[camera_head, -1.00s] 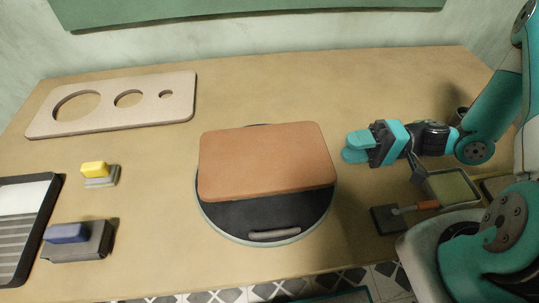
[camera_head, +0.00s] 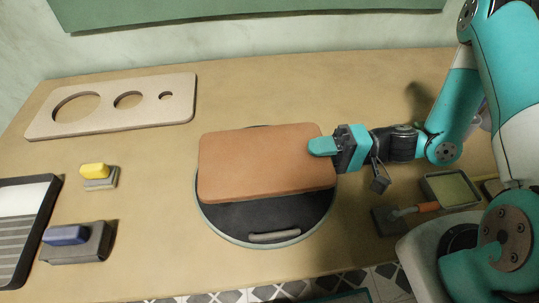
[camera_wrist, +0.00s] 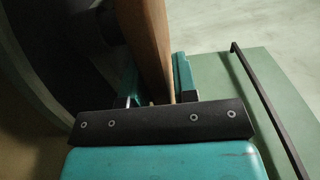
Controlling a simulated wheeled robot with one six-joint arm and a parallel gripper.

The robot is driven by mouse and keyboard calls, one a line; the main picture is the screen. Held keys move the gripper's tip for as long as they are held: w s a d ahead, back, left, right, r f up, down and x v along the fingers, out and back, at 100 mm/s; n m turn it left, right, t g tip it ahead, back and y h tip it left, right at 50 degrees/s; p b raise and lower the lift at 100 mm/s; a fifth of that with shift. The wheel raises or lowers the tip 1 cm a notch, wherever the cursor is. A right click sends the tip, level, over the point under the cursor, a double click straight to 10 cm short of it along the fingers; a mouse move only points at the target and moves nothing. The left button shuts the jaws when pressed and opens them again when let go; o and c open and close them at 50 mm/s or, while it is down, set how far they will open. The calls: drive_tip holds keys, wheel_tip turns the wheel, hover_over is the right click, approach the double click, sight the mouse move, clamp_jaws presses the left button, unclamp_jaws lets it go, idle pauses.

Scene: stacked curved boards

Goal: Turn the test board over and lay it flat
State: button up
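The test board (camera_head: 262,163) is a thick orange-brown slab with rounded corners. It lies over the back part of a round black turntable (camera_head: 265,222). My gripper (camera_head: 322,147) is at the board's right edge, with one teal finger over its top face. In the wrist view the board (camera_wrist: 147,45) stands edge-on between the two fingers of my gripper (camera_wrist: 158,80). The fingers flank the edge closely; whether they press on it cannot be told. The board's underside is hidden.
A pale panel with three holes (camera_head: 112,105) lies at the back left. Yellow (camera_head: 94,170) and blue (camera_head: 66,235) blocks on grey bases stand at left, beside a dark-framed rack (camera_head: 20,225). A green tray (camera_head: 450,188) and an orange-handled tool (camera_head: 427,207) lie at right. The table behind is clear.

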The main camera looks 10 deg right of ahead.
clamp_jaws()
drive_tip(key=shift+r+p, duration=0.6)
drive_tip(key=shift+r, duration=0.1)
idle(0.3)
drive_tip(key=shift+r+p, duration=2.05)
drive_tip(key=shift+r, duration=0.4)
